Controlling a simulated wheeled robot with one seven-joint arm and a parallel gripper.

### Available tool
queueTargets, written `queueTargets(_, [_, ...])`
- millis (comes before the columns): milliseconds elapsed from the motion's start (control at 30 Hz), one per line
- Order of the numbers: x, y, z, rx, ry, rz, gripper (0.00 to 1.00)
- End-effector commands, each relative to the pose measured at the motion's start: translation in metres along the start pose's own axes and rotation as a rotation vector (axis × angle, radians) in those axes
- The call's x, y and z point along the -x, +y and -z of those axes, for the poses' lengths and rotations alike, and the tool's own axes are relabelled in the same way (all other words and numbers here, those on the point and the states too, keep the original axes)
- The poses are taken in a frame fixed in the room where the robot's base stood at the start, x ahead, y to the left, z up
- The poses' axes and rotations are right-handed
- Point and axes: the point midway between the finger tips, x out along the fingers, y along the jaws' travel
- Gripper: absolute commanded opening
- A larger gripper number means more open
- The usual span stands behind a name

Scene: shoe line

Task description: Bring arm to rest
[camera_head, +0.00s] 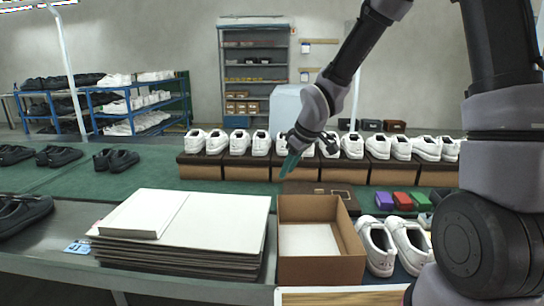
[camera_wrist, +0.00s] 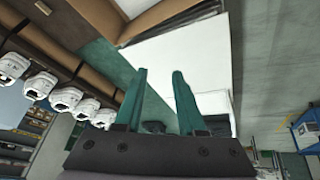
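My gripper (camera_head: 290,163) hangs above the green belt, behind the open cardboard box, with its teal fingers pointing down and left. In the wrist view my gripper (camera_wrist: 160,72) shows two teal fingers spread apart with nothing between them. The fingers are open and empty. My arm comes in from the right side of the head view and bends over the table.
An open box (camera_head: 322,268) stands at the front centre. White sheets (camera_head: 225,222) are stacked left of it. White shoes (camera_head: 409,244) stand right of it. White shoes on brown boxes (camera_head: 203,166) line the back. Coloured blocks (camera_head: 402,200) lie at right.

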Motion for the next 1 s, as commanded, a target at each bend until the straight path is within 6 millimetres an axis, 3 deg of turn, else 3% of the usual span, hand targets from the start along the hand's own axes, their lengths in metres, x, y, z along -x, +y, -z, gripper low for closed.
queueTargets(33, [0.025,0.014,-0.005,-0.056,-0.01,-0.049,0.39])
queueTargets(100, [0.055,0.028,-0.017,-0.149,-0.026,-0.103,0.39])
queueTargets(300, [0.145,0.052,-0.052,-0.443,-0.021,-0.229,0.39])
queueTargets(433, [0.201,0.052,-0.076,-0.645,0.018,-0.277,0.39])
queueTargets(600, [0.264,0.036,-0.109,-0.91,0.101,-0.289,0.39])
queueTargets(800, [0.309,0.011,-0.137,-1.142,0.197,-0.243,0.39])
queueTargets(1000, [0.323,-0.002,-0.148,-1.231,0.236,-0.208,0.39])
